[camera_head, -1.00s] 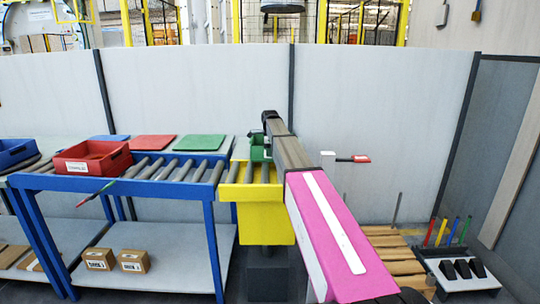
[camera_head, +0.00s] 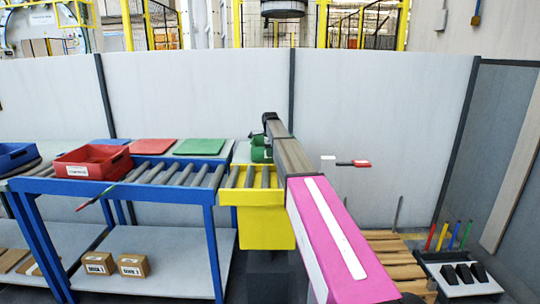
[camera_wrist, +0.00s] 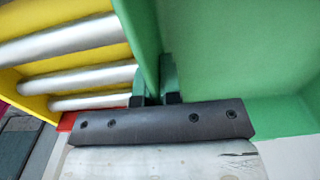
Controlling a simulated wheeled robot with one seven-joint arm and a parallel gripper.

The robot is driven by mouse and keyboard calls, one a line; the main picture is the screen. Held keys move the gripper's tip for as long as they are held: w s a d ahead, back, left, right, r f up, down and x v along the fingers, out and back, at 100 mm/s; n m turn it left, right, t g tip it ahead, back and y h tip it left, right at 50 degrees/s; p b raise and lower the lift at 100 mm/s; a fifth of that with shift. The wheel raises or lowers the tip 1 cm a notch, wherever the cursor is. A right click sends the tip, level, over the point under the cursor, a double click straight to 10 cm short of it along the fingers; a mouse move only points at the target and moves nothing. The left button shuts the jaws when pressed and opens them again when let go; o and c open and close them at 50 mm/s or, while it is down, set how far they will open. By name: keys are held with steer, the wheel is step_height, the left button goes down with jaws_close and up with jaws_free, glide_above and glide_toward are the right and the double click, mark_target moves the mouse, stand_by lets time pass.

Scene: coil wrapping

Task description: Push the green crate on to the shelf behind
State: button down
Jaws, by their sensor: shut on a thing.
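The green crate (camera_head: 261,154) shows in the head view at the back end of the yellow roller section (camera_head: 262,222), largely hidden by my arm. In the wrist view its green wall (camera_wrist: 138,30) and green inside (camera_wrist: 225,50) fill the top middle and right. My gripper (camera_wrist: 156,90) is shut on that wall, one finger on each side. In the head view my fingers cannot be made out behind the arm. The pale shelf behind (camera_head: 240,150) runs along the back of the rollers. How much of the crate rests on it is hidden.
A red crate (camera_head: 75,171) and a blue crate (camera_head: 12,157) sit on the blue roller table to the left. Red (camera_head: 152,146) and green (camera_head: 200,146) flat panels lie on the shelf. A grey wall (camera_head: 200,95) stands behind. Bare rollers (camera_head: 237,178) show left of my arm.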

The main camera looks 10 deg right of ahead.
stand_by(0.3)
steer(key=shift+w+d, duration=0.2)
steer(key=shift+w, duration=1.25)
steer(key=c, duration=1.2)
jaws_free()
step_height(320, 180, up, 11)
steer(key=shift+f, duration=0.1)
steer(key=shift+s, duration=0.1)
